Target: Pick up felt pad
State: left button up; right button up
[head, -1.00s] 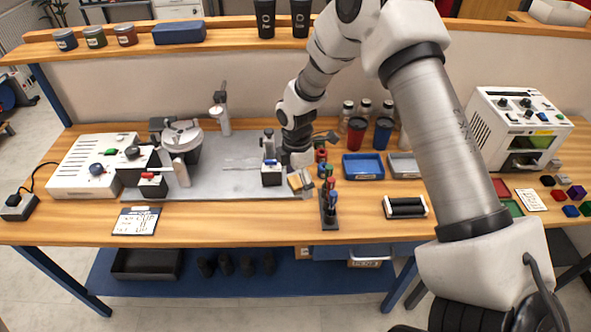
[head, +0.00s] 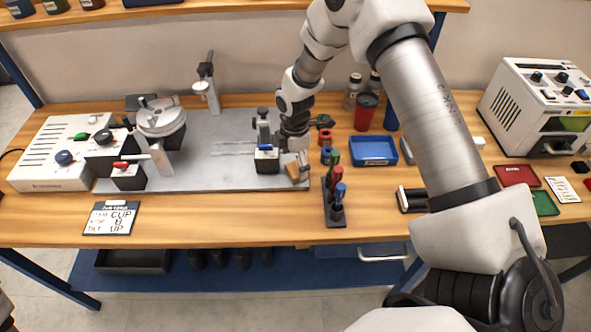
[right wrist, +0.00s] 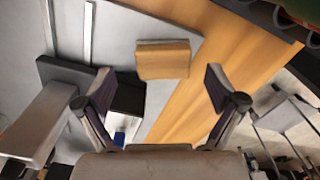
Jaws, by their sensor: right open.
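A small tan block, which looks like the felt pad (right wrist: 163,60), lies on the right part of the grey metal plate, near the plate's edge. In the head view the pad (head: 293,173) shows partly beside my right gripper (head: 298,165). In the right wrist view my right gripper (right wrist: 160,82) is open and empty. Its two fingers are spread wide, and the pad appears between and just beyond the fingertips, apart from both. My left gripper is not in view.
A clamp with a black and white base (head: 267,160) stands close left of the pad. A pen rack (head: 335,210) stands close right. The grey plate (head: 225,180) also carries a round fixture (head: 160,120). A blue tray (head: 373,150) lies further right.

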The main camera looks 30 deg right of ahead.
jog(key=shift+s+a+f, duration=0.1)
jog(key=shift+s+f, duration=0.05)
jog(key=shift+f, duration=0.4)
jog(key=shift+s+a+f, duration=0.1)
jog(key=shift+s+f, duration=0.05)
jog(key=shift+f, duration=0.4)
jog(key=shift+w+d+f, duration=0.1)
jog(key=shift+w+f, duration=0.05)
jog(key=shift+f, duration=0.2)
jog(key=c, duration=0.8)
jog(key=shift+r, duration=0.1)
jog(key=c, duration=0.5)
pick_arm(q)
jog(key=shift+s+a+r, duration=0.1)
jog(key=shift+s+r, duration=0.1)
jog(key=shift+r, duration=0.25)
pick_arm(e)
jog(key=shift+o, duration=0.2)
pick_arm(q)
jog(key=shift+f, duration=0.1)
pick_arm(e)
jog(key=shift+r, duration=0.15)
